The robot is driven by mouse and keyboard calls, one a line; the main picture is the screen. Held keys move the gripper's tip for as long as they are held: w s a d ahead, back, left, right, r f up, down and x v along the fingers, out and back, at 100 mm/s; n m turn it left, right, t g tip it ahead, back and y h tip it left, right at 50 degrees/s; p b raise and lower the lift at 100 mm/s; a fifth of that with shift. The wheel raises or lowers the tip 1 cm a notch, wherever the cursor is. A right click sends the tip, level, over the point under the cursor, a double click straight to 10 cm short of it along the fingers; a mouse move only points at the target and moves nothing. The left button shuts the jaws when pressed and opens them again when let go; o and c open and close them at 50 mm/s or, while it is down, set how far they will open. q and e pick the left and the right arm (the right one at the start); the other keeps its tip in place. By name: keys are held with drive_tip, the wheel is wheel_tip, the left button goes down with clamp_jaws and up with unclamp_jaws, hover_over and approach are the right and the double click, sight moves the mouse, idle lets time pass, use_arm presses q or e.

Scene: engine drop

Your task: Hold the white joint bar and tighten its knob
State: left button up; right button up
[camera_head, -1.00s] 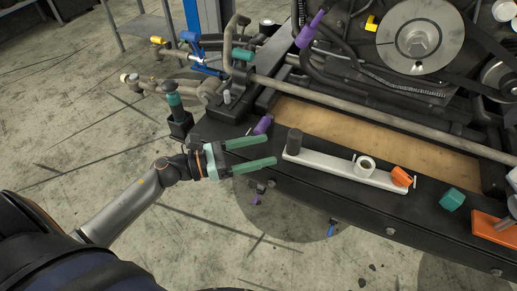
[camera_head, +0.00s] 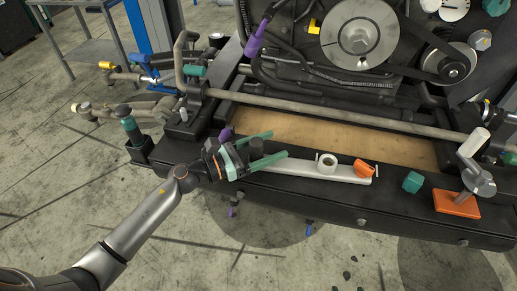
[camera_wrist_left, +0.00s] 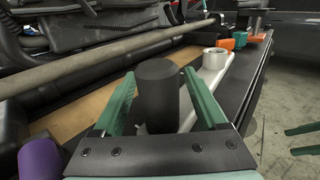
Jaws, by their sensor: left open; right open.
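The white joint bar (camera_head: 300,168) lies along the black front ledge; it also shows in the left wrist view (camera_wrist_left: 212,74). A dark cylinder (camera_wrist_left: 158,92) stands upright at its left end. A white ring (camera_head: 327,162) and an orange knob-like piece (camera_head: 362,168) sit toward its right end. My left gripper (camera_head: 279,144) is open, its green fingers on either side of the dark cylinder; I cannot tell whether they touch it. The fingers partly hide the bar's left end. My right gripper (camera_wrist_left: 290,142) shows only as two green fingers, apart and empty, at the left wrist view's right edge.
A purple piece (camera_head: 226,134) is close behind my left gripper. A long pipe (camera_head: 330,116) and engine parts lie behind a wooden board (camera_head: 320,133).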

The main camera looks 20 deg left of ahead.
use_arm(q)
clamp_jaws()
idle(0.7)
drive_tip(key=shift+c, duration=1.6)
unclamp_jaws()
drive_tip(key=shift+c, duration=0.3)
clamp_jaws()
